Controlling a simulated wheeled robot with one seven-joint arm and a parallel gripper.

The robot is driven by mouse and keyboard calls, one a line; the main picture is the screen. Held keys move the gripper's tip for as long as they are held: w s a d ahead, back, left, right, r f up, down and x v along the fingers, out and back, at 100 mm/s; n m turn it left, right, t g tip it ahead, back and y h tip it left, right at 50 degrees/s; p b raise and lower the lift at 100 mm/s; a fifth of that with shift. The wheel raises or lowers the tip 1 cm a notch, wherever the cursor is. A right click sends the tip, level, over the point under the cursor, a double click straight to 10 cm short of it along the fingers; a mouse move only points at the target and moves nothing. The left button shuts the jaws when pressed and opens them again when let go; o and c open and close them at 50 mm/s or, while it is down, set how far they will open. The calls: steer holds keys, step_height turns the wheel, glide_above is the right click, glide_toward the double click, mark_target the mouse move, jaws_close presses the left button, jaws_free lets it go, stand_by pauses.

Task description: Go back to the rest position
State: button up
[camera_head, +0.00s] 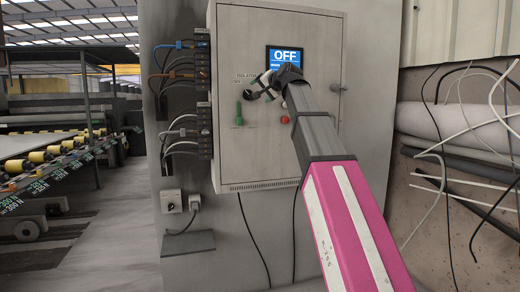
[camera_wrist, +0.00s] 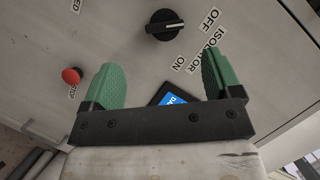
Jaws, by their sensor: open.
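My gripper (camera_head: 262,87) is raised in front of the grey control cabinet (camera_head: 237,150) in the head view, and my arm covers part of the cabinet's right side. In the wrist view my gripper (camera_wrist: 162,82) has its two green fingers wide apart with nothing between them. A black rotary isolator knob (camera_wrist: 165,25) sits on the panel beyond the fingertips, apart from them. ON and OFF labels stand beside it. A blue screen (camera_head: 286,56) on the cabinet reads OFF; a corner of it shows between the fingers in the wrist view (camera_wrist: 172,98).
A red button (camera_wrist: 72,76) is left of the fingers in the wrist view. A green control (camera_head: 239,113) is on the cabinet. Cables hang from terminal blocks (camera_head: 203,75) at left. Pipes and loose cables (camera_head: 455,140) fill the right. A roller conveyor (camera_head: 50,160) stands far left beside open floor.

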steer(key=s+d+f+g+h, duration=0.1)
steer(key=d+f+g+h, duration=0.15)
steer(key=f, duration=1.25)
steer(key=d+f+n+g+h, duration=0.1)
steer(key=d+f, duration=0.2)
steer(key=f, duration=1.2)
steer(key=s+d+f+g+h, duration=0.1)
steer(key=d+f+g, duration=0.15)
steer(key=f, duration=1.25)
steer(key=s+d+f+n+g+h, duration=0.1)
steer(key=s+d+f, duration=0.4)
steer(key=s+f, duration=0.6)
steer(key=s+d+f+n+g+h, duration=0.1)
steer(key=s+d+f+g, duration=0.3)
steer(key=s+f, duration=0.8)
step_height(320, 180, down, 9)
steer(key=shift+s+d+r+n+g+h, duration=0.15)
steer(key=shift+d+n+g+h, duration=0.2)
steer(key=shift+g+h, duration=0.5)
